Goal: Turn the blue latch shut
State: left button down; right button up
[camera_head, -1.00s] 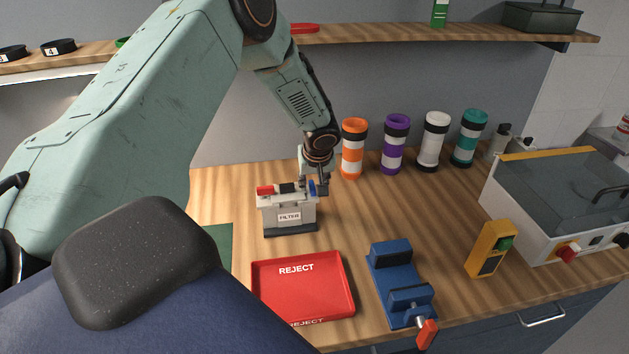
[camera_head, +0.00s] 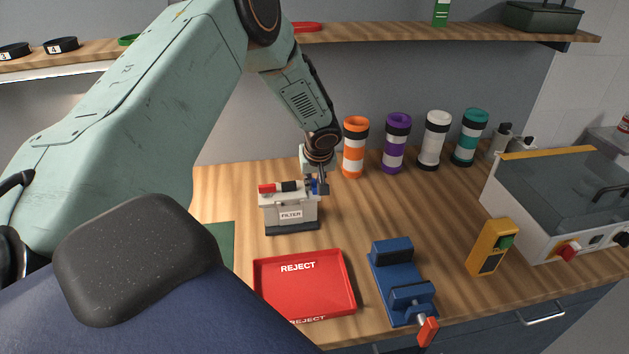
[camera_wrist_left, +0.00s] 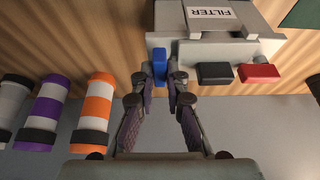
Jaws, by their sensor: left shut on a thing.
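The filter box (camera_head: 290,214) stands on the wooden bench, a grey-white case with a FILTER label. A red latch (camera_head: 266,188) and a black part sit on its top left. The blue latch (camera_head: 314,187) is at its right end, mostly hidden by my left gripper (camera_head: 321,187) in the head view. In the left wrist view the blue latch (camera_wrist_left: 160,70) stands upright between the fingertips of my left gripper (camera_wrist_left: 161,84), which is shut on it. The red latch (camera_wrist_left: 258,73) and a black block (camera_wrist_left: 215,73) lie to its right. My right gripper is not in view.
A red REJECT tray (camera_head: 304,285) lies in front of the box, with a blue vise (camera_head: 402,280) to its right. Orange (camera_head: 355,148), purple, white and teal tubes stand behind. A yellow switch box (camera_head: 492,246) and a glass-topped tank (camera_head: 560,200) are at the right.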

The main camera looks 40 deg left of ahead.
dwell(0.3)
pick_arm(q)
jog(key=shift+m, duration=0.8)
jog(key=m, duration=0.1)
jog(key=m+h, duration=0.1)
jog(key=m+t+p, duration=0.1)
jog(key=shift+s+a, duration=0.25)
jog(key=shift+a, duration=0.05)
jog(key=shift+m+t+h, duration=0.3)
jog(key=shift+m+h, duration=0.1)
jog(key=shift+m, duration=0.3)
jog(key=shift+a+f+m+b, duration=0.1)
jog(key=shift+a+m+b, duration=0.05)
jog(key=shift+m+b, duration=0.45)
jog(key=m+h+b, duration=0.1)
jog(key=m+b, duration=0.3)
jog(key=b, duration=0.1)
jog(key=a+m+h+b, duration=0.1)
jog(key=m+h+b, duration=0.1)
jog(key=b, duration=0.4)
jog(key=shift+w+f+m, duration=0.1)
jog(key=shift+m, duration=0.8)
jog(key=shift+a+r+m+g+h+b, duration=0.1)
jog(key=shift+a+m+g+h+b, duration=0.15)
jog(key=shift+m+b, duration=0.45)
jog(key=shift+r+m+g+h+b, duration=0.15)
jog(key=shift+m+h+b, duration=0.2)
jog(key=shift+m+b, duration=0.3)
jog(key=shift+m, duration=0.25)
